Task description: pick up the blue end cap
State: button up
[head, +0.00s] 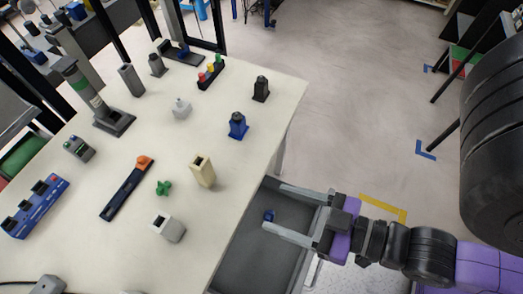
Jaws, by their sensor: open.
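A small blue piece (269,215), which looks like the blue end cap, lies in the grey bin (232,277) beside the table. My gripper (274,207) is open, with its two long grey fingers pointing left over the bin. In the head view the blue piece appears between the fingertips, nearer the lower one. I cannot tell how far above it the fingers are. Nothing is seen held.
The pale table (135,230) left of the bin carries a blue block with a dark top (237,125), a cream hollow block (202,170), a white hollow block (168,227) and a green knob (163,187). Open floor (350,90) lies beyond the bin.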

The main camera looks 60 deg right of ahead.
aim_at(269, 216)
jog(key=k+l, duration=0.2)
jog(key=k, duration=0.25)
jog(key=k+l, duration=0.15)
jog(key=k, duration=0.3)
jog(key=i+j, duration=0.2)
jog(key=j, duration=0.2)
jog(key=i+j, duration=0.15)
jog(key=j, duration=0.25)
jog(key=i+j, duration=0.2)
jog(key=j, duration=0.2)
jog(key=i+j, duration=0.2)
jog(key=j, duration=0.2)
jog(key=i+j, duration=0.15)
jog(key=j, duration=0.25)
jog(key=i+j+z, duration=0.15)
jog(key=j, duration=0.2)
jog(key=i+j, duration=0.15)
jog(key=j, duration=0.25)
jog(key=i+j+z, duration=0.1)
jog(key=j, duration=0.3)
jog(key=i+j, duration=0.2)
jog(key=j, duration=0.2)
jog(key=i+j+z, duration=0.15)
jog(key=j, duration=0.3)
jog(key=z, duration=1.45)
